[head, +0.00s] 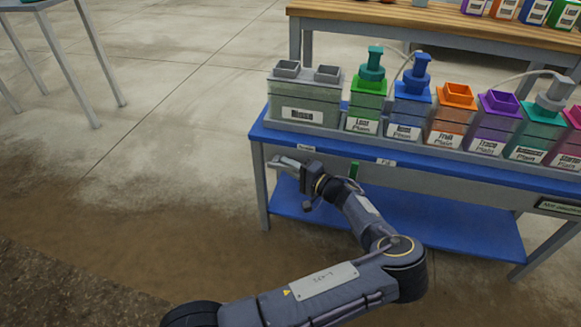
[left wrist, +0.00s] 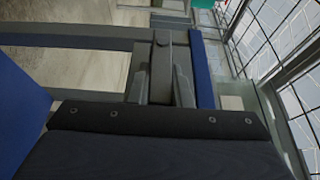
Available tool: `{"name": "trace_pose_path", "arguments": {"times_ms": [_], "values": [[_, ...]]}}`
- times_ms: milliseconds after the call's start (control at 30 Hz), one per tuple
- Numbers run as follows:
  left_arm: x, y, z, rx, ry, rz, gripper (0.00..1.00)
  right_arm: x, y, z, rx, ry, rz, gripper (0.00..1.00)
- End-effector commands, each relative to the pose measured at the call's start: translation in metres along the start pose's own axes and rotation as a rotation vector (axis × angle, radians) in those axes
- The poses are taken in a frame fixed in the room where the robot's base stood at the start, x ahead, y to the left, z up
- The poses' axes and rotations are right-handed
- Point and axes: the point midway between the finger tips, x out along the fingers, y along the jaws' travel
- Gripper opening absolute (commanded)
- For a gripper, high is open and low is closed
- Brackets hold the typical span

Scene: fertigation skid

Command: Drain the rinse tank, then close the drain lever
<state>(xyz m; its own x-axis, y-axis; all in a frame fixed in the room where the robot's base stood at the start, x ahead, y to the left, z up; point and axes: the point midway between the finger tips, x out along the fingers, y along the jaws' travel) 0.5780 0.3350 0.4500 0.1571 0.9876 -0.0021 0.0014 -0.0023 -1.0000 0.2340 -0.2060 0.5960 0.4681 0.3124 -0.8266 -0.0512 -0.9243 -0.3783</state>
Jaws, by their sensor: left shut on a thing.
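The rinse tank (head: 304,97) is the grey-green box labelled "Rinse" at the left end of the blue bench, with two square grey openings on top. How much liquid it holds I cannot tell. My left gripper (head: 284,162) is at the bench's front edge, below the tank and beside a small label. In the left wrist view its fingers (left wrist: 162,88) are shut on a grey bar, the drain lever (left wrist: 163,55), which lies between them. In the head view the gripper hides most of the lever. My right gripper is not in view.
The blue bench (head: 256,131) carries several coloured tanks right of the rinse tank, some with pump tops. A green handle (head: 354,169) hangs under the front edge, right of my gripper. A lower blue shelf (head: 440,222) is bare.

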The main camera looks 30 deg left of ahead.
Motion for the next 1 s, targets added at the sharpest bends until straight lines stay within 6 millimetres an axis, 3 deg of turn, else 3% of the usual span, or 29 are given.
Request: {"name": "trace_pose_path", "arguments": {"times_ms": [500,533,667,1000], "values": [[0.0008,0.0015,0.0023,0.01,-0.004,-0.018,0.0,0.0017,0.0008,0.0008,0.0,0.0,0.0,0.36],[0.0008,0.0015,0.0024,0.01,-0.004,-0.018,0.21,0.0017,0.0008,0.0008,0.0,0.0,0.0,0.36],[0.0007,0.0015,0.002,0.01,-0.003,-0.017,0.38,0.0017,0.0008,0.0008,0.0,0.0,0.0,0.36],[-0.0028,0.0004,0.0009,0.008,0.0,-0.016,0.4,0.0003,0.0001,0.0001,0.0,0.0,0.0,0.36]]}}
